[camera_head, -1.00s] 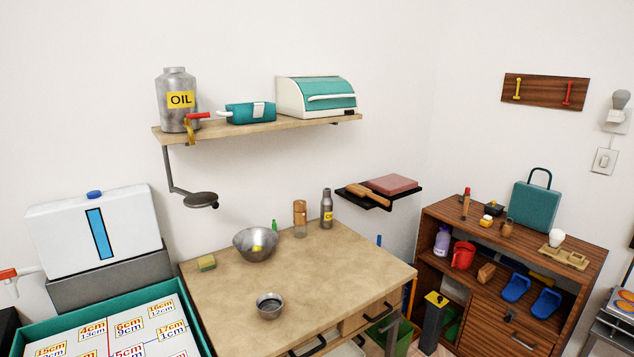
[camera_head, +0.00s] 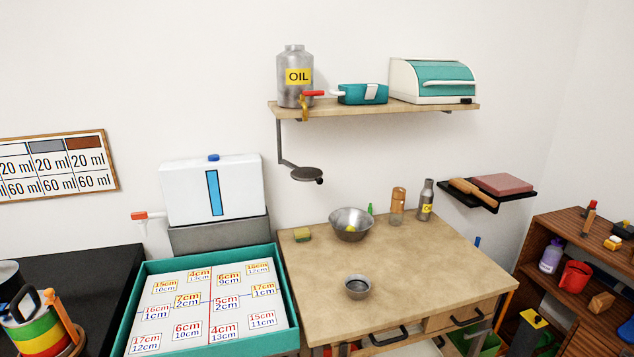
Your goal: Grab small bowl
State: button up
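The small bowl (camera_head: 357,287) is grey metal and stands upright on the wooden table (camera_head: 440,262), near its front left part. Its inside looks dark. A larger metal bowl (camera_head: 351,225) stands behind it with something yellow inside. My gripper does not show in the head view, so I cannot see whether it is open or shut.
A yellow-green sponge (camera_head: 303,235), a bottle (camera_head: 426,200) and a wooden-topped shaker (camera_head: 397,206) stand towards the table's back. A shelf (camera_head: 380,110) with an oil can (camera_head: 294,77) hangs above. A teal tray (camera_head: 138,300) lies left of the table. The table's right half is clear.

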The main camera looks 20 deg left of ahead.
aim_at(358, 287)
jog(key=i+j+z, duration=0.2)
jog(key=i+j, duration=0.15)
jog(key=j, duration=0.3)
jog(key=i+j, duration=0.2)
jog(key=j, duration=0.15)
jog(key=i+j+z, duration=0.15)
jog(key=j, duration=0.2)
jog(key=i+j+z, duration=0.1)
jog(key=j, duration=0.3)
jog(key=i+l, duration=0.05)
